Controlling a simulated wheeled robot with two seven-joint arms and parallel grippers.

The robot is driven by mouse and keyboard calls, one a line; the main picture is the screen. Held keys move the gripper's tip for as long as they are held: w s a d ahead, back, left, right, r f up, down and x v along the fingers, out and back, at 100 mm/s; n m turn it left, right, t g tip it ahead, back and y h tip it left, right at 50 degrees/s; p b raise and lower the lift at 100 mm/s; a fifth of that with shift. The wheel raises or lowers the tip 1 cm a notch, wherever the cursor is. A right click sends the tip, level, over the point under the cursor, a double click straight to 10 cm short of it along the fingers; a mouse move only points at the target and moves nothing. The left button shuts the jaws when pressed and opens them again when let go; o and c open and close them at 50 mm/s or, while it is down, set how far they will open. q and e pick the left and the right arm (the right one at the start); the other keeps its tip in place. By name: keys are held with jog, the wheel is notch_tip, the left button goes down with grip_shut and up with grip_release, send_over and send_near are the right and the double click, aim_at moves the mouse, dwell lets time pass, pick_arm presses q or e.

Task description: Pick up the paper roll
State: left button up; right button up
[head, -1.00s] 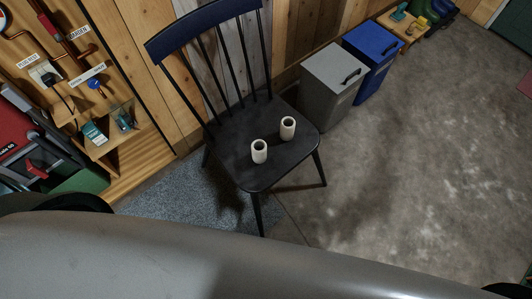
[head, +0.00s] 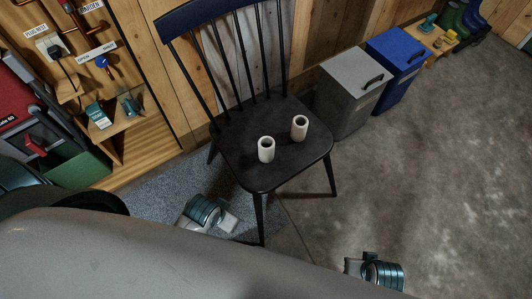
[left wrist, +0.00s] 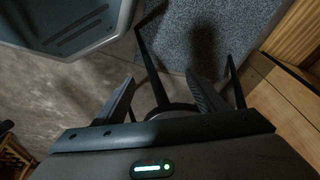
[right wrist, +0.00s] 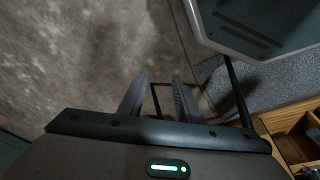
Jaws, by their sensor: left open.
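Two white paper rolls stand upright and apart on the black chair's seat (head: 245,168) in the head view. One paper roll (head: 266,150) is nearer the front and left; the other paper roll (head: 299,128) is farther back and right. My left arm shows below the seat's left side. My left gripper (left wrist: 162,92) has its fingers spread and empty in the left wrist view. My right arm shows low, right of the chair. My right gripper (right wrist: 160,90) has its fingers apart and empty. Neither gripper touches a roll. Neither wrist view shows the rolls.
The chair's spindled backrest (head: 232,15) rises behind the seat. A grey bin (head: 345,95) and a blue bin (head: 398,65) stand back right along the wooden wall. Tool shelves (head: 120,130) stand at the left. The concrete floor (head: 440,170) on the right is clear.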

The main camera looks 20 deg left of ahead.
pick_arm(q)
jog(key=w+d+r+m+h+b, duration=0.1)
jog(key=w+d+r+m+b, duration=0.1)
jog(key=w+d+r+m, duration=0.25)
notch_tip(320, 180, up, 12)
jog(key=m+g+y+b, duration=0.1)
jog(key=m+g+y, duration=0.15)
jog(key=m, duration=1.05)
send_over(265, 143)
jog(key=s, duration=0.1)
jog(key=shift+d+g+h, duration=0.2)
jog(key=shift+g+h, duration=0.05)
jog(key=shift+h, duration=0.2)
pick_arm(e)
notch_tip(265, 143, down, 17)
jog(key=s, duration=0.2)
jog(key=shift+r, duration=0.2)
pick_arm(q)
jog(key=shift+f, duration=0.15)
notch_tip(265, 143, down, 11)
jog(key=shift+s+r+b, duration=0.1)
jog(key=shift+b, duration=0.45)
jog(key=shift+f, duration=0.6)
pick_arm(e)
jog(key=shift+w+a+r, duration=0.1)
jog(key=shift+w+r, duration=0.15)
jog(key=shift+r, duration=0.7)
